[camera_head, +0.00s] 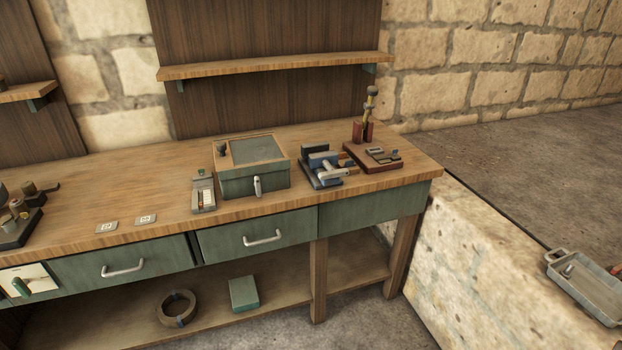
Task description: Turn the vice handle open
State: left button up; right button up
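A small vice (322,166) with blue-grey jaws stands on the workbench, right of the green box. A light grey bar, which looks like the vice handle (333,173), sticks out at its front right. I cannot tell from this distance how far the jaws are apart. Neither of my grippers shows in the head view.
The wooden workbench (120,262) carries a green lidded box (253,185), a small gauge-like device (203,193) and a red-brown board (372,157) with metal parts. Two small cards (145,219) lie at the left. A grey tray (590,290) sits on the stone ledge. The bench's left-middle top is mostly clear.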

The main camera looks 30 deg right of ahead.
aim_at(332, 173)
jog(key=u, duration=0.4)
jog(key=i, duration=0.9)
jog(key=u, duration=0.1)
